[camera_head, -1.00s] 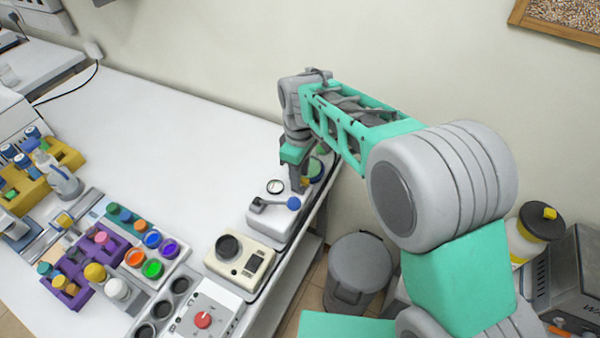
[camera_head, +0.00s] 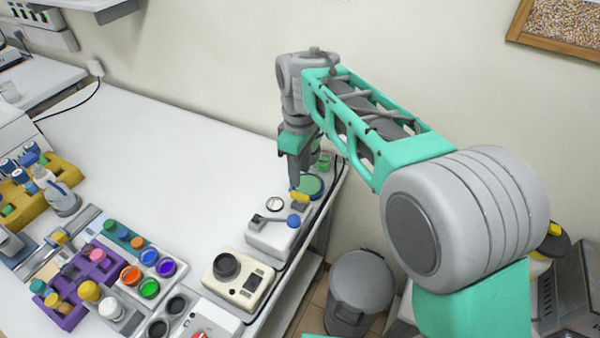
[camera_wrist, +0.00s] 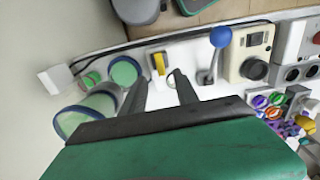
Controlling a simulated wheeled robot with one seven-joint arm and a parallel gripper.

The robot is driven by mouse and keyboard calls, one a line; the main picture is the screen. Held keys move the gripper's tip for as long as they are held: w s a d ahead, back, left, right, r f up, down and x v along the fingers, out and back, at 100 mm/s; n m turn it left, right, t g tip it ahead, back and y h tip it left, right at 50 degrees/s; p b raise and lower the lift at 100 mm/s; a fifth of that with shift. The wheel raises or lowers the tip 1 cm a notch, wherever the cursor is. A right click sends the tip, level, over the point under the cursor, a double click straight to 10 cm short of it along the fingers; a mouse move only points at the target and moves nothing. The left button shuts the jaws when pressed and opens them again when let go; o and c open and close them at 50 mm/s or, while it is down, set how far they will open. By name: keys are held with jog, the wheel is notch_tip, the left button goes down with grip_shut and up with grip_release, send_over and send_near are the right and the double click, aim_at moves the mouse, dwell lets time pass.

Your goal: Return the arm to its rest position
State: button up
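My arm (camera_head: 370,115) is stretched out over the right edge of the white bench. My gripper (camera_head: 294,184) points down above a white device with a lever and a blue ball knob (camera_head: 293,222). In the wrist view my gripper (camera_wrist: 160,88) has its two fingers apart with nothing between them. A yellow piece (camera_head: 300,197) on the white device sits just below the fingertips. It also shows past the fingers in the wrist view (camera_wrist: 159,64).
Glass vessels with green contents (camera_wrist: 90,112) stand close beside the gripper. A cream device (camera_head: 238,278), a purple rack (camera_head: 95,270) and several coloured jars are nearer. A grey bin (camera_head: 360,290) stands on the floor. The bench middle (camera_head: 170,150) is clear.

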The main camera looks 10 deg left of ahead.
jog(key=shift+d, duration=0.1)
jog(key=s+d+r+m+t, duration=0.1)
jog(key=s+d+m, duration=0.25)
jog(key=d, duration=0.45)
jog(key=s+d+r+m+t, duration=0.1)
jog(key=s+d+r+m, duration=0.15)
jog(key=d+m, duration=0.4)
jog(key=s+d+f+m+t, duration=0.1)
jog(key=s+d+f+m, duration=0.3)
jog(key=s+d, duration=0.4)
jog(key=shift+f+t, duration=0.4)
